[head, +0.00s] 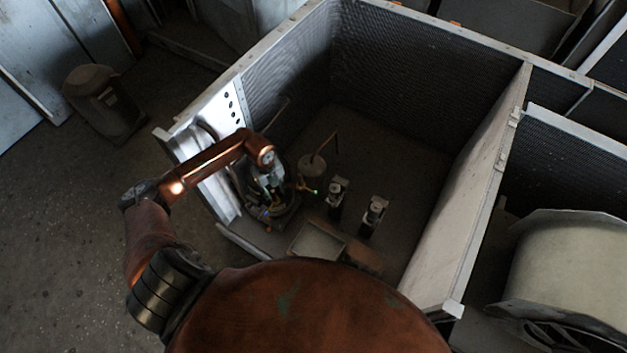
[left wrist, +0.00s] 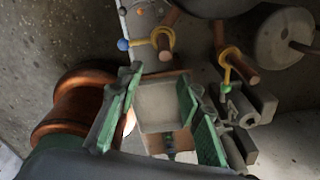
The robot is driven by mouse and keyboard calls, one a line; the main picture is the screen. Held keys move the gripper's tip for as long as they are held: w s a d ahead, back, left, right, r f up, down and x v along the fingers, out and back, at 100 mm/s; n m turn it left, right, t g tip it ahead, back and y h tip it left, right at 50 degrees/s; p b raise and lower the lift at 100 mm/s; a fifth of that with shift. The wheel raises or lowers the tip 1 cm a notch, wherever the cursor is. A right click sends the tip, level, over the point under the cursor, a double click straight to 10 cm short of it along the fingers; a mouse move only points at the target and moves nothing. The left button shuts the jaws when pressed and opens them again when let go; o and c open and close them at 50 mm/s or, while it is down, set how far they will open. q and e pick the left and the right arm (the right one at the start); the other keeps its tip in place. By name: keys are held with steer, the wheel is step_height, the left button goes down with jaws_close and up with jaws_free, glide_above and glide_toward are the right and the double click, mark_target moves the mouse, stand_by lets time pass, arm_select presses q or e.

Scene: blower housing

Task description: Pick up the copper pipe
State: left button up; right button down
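A thin bent copper pipe (head: 325,143) rises from a round grey canister (head: 312,167) inside the metal housing. In the left wrist view, a copper pipe end (left wrist: 304,48) shows by the pale canister (left wrist: 280,36) at the upper right. Other short copper pipe pieces with yellow rings, one at the top centre (left wrist: 165,46) and one right of it (left wrist: 240,67), also show there. My left gripper (head: 268,188) reaches into the housing, left of the canister. Its green-padded fingers (left wrist: 160,82) are apart with nothing held between them. My right gripper is out of view.
A grey box (head: 317,243) and two small dark upright fittings (head: 336,195) (head: 375,213) stand on the housing floor. Mesh walls enclose it, with a pale partition (head: 470,190) at right. A large drum (head: 570,265) lies beyond. Floor near the back wall is clear.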

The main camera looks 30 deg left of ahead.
mark_target(274, 195)
arm_select(q)
steer(key=a, duration=0.2)
steer(key=w+r, duration=0.1)
steer(key=shift+a+y, duration=0.4)
step_height(274, 195, down, 2)
steer(key=shift+w+d+f, duration=0.1)
steer(key=shift+w+d, duration=0.05)
steer(key=shift+d+f, duration=0.1)
steer(key=shift+f, duration=0.1)
step_height(274, 195, down, 5)
steer(key=shift+d+r+b, duration=0.1)
steer(key=shift+d+b, duration=0.05)
steer(key=shift+b, duration=0.5)
steer(key=shift+c, duration=0.7)
jaws_close()
